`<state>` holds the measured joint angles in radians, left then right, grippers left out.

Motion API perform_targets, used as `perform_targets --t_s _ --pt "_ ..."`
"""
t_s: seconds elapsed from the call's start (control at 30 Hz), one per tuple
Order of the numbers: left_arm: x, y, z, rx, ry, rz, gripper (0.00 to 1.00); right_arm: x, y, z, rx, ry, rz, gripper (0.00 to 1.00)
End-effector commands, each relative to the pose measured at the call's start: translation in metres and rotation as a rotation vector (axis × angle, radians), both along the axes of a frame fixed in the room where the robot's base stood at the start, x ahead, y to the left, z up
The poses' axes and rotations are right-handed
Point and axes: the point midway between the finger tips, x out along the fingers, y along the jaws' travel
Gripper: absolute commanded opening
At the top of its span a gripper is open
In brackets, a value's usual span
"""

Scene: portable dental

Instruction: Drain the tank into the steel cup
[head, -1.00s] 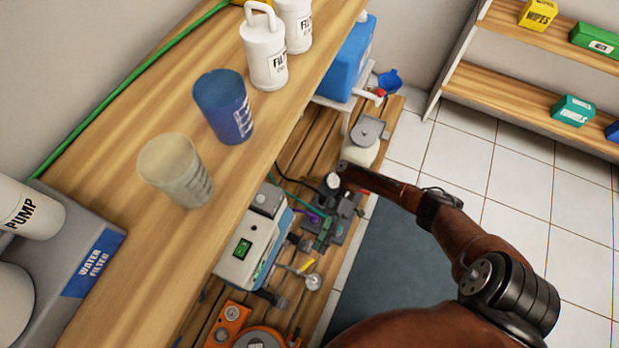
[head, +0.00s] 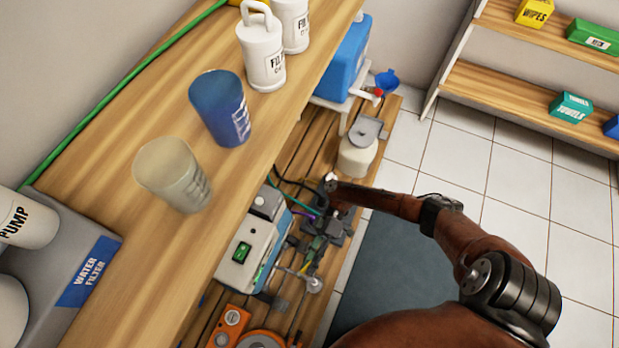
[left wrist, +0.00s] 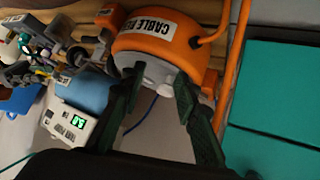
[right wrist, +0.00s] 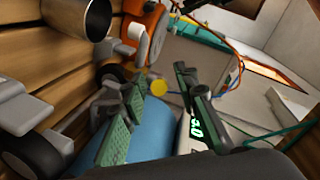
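The blue tank (head: 347,58) stands on a white stand at the back of the lower shelf in the head view. A red tap (head: 378,92) shows at its front. A shiny steel cylinder (right wrist: 82,15), which looks like the steel cup, is cut off by the top left of the right wrist view. My right gripper (head: 318,232) is over the cluttered lower shelf, well in front of the tank. Its fingers (right wrist: 160,108) are apart with nothing between them. My left gripper (left wrist: 158,100) is open and empty before an orange cable reel (left wrist: 155,45), outside the head view.
A white device (head: 250,245) with a green display is beside the gripper. The upper shelf holds a blue cup (head: 222,108), a clear cup (head: 173,175) and white bottles. Floor at right is open.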

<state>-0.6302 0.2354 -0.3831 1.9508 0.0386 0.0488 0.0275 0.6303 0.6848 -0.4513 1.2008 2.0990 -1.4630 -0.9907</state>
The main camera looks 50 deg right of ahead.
Motion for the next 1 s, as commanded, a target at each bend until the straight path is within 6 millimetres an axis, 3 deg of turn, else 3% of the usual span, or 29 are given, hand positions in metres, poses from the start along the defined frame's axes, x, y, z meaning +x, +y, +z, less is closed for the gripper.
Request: perform_targets --t_s 0.37,0.8,1.0 --pt "0.001 0.000 0.001 -0.001 0.000 0.001 0.29 0.000 0.000 0.000 0.000 0.000 0.000 0.00" --pt "0.001 0.001 0.002 0.004 0.013 0.001 0.29 -0.002 0.000 0.001 0.002 0.001 -0.024 0.00" --pt "0.015 -0.002 0.016 0.003 0.052 0.023 0.29 -0.007 0.001 0.004 0.003 0.000 -0.114 0.00"
